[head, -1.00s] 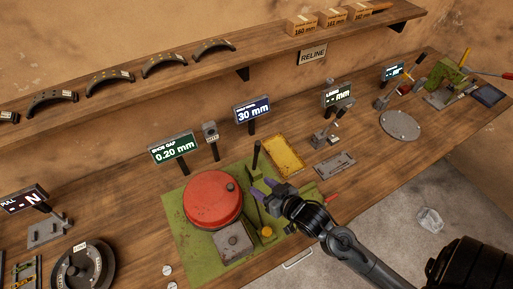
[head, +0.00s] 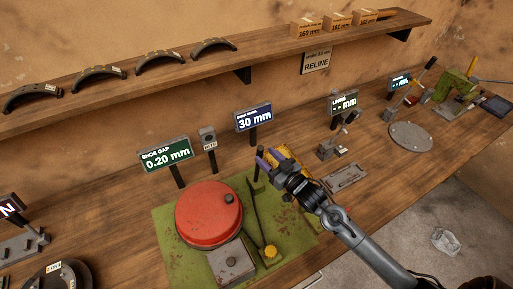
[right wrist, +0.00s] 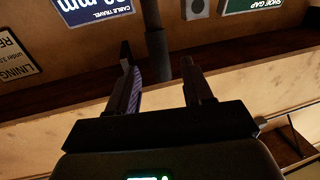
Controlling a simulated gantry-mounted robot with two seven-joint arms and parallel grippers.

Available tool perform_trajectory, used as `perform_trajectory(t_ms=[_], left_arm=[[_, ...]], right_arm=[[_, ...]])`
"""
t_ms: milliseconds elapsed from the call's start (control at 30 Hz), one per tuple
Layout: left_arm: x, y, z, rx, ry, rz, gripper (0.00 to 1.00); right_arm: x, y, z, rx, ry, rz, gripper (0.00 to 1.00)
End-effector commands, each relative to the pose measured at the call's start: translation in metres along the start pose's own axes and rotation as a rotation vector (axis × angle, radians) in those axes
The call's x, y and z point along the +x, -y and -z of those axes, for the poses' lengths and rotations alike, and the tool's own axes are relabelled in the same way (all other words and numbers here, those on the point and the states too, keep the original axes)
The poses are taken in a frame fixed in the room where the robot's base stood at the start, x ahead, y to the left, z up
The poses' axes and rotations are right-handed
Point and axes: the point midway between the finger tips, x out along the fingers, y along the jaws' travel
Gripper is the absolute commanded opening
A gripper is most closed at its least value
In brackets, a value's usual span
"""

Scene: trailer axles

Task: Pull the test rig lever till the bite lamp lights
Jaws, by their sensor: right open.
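The test rig is a green base plate (head: 170,255) with a red drum (head: 208,210) on it. Its upright lever with a dark grip (head: 258,165) stands behind the drum's right side. My right gripper (head: 268,158), with purple fingertips, is open at the lever's top. In the right wrist view a dark post, apparently the lever (right wrist: 155,42), shows between the spread fingers of the gripper (right wrist: 165,75); contact cannot be told. The bite lamp (head: 208,138) is a small grey box behind the drum and looks unlit. My left gripper is not in view.
Signs reading shoe gap 0.20 mm (head: 166,155) and cable travel 30 mm (head: 253,117) stand behind the rig. A yellow tray (head: 296,163) is partly hidden by my gripper. A thin dark rod (head: 254,208) and yellow knob (head: 270,251) are on the plate. A shelf (head: 200,85) runs above.

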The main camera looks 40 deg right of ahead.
Motion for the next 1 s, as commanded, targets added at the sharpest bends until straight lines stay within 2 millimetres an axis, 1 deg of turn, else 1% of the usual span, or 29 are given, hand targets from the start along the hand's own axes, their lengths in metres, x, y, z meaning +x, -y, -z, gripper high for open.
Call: perform_trajectory(t_ms=[33,200,400,600,833,867,1000], left_arm=[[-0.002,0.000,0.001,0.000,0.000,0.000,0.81],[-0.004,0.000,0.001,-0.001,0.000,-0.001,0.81],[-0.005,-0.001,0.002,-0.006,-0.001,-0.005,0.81],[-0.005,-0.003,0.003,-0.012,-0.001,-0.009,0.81],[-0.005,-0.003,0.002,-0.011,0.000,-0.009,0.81],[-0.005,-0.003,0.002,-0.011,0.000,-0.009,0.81],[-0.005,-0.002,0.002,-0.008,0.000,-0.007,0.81]], right_arm=[[0.009,0.000,0.002,0.000,-0.002,0.000,0.51],[0.034,0.001,0.002,0.001,-0.002,0.001,0.51],[0.053,0.001,0.001,0.001,-0.001,0.001,0.51],[0.061,0.001,0.000,0.001,0.000,0.002,0.51],[0.061,0.001,0.000,0.000,0.000,0.001,0.51],[0.061,0.001,0.000,0.000,0.000,0.001,0.49],[0.061,0.001,0.000,0.001,0.000,0.001,0.28]])
